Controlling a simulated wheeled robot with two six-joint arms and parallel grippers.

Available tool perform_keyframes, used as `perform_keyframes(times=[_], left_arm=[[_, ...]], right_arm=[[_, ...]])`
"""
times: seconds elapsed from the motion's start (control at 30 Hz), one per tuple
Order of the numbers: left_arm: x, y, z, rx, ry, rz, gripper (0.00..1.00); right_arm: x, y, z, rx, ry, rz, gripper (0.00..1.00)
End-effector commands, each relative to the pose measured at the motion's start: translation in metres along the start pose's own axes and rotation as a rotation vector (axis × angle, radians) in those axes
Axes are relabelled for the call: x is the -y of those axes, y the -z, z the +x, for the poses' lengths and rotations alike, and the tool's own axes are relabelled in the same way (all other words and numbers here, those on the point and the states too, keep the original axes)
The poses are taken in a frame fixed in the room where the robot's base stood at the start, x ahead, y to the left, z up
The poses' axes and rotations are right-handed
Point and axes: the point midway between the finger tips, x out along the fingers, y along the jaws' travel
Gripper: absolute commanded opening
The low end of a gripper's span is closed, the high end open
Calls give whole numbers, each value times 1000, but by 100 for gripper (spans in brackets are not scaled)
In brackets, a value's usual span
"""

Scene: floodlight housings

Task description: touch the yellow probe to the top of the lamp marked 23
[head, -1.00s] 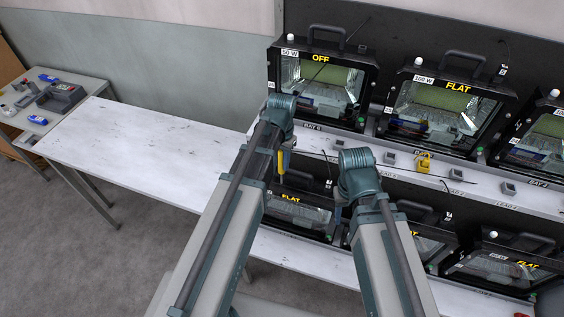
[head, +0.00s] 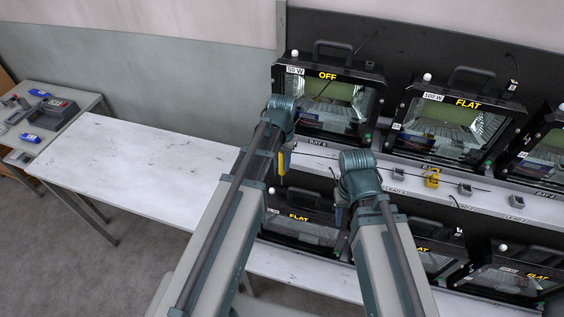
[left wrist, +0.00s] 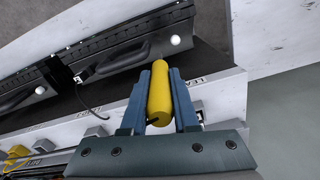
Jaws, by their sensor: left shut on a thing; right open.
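The yellow probe (head: 282,162) is held in my left gripper (head: 280,172), hanging below its wrist in front of the lamp racks. In the left wrist view the probe (left wrist: 160,92) lies between the two blue fingers of the shut left gripper (left wrist: 158,80). My right gripper (head: 339,214) is open and empty, low in front of the lower lamps. Black floodlights stand in two rows, including an upper one showing OFF (head: 330,95) and an upper one showing FLAT (head: 455,115). Their small number tags are too small to read, so I cannot tell which is 23.
A shelf ledge (head: 395,171) with grey clips and a yellow clip (head: 432,178) runs between the rows. A long white table (head: 130,165) lies clear at the left. A side table (head: 15,155) holds a grey device (head: 53,112) and blue items.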

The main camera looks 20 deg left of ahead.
Motion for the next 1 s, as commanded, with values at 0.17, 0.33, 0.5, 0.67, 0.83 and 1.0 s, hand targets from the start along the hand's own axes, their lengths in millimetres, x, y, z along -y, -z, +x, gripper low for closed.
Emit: perform_keyframes(times=[0.17,0.33,0.5,0.67,0.83,1.0], left_arm=[[0,0,23,0,0,0,0],[0,0,40,0,0,0,0],[0,0,47,0,0,0,0],[0,0,46,0,0,0,0],[0,0,46,0,0,0,0],[0,0,46,0,0,0,0]], right_arm=[[2,1,23,0,-1,-4,50],[4,2,39,0,-2,-7,50],[4,3,46,0,-2,-8,50],[4,3,46,0,-2,-8,50],[4,3,46,0,-2,-8,50],[4,3,46,0,-2,-8,50]])
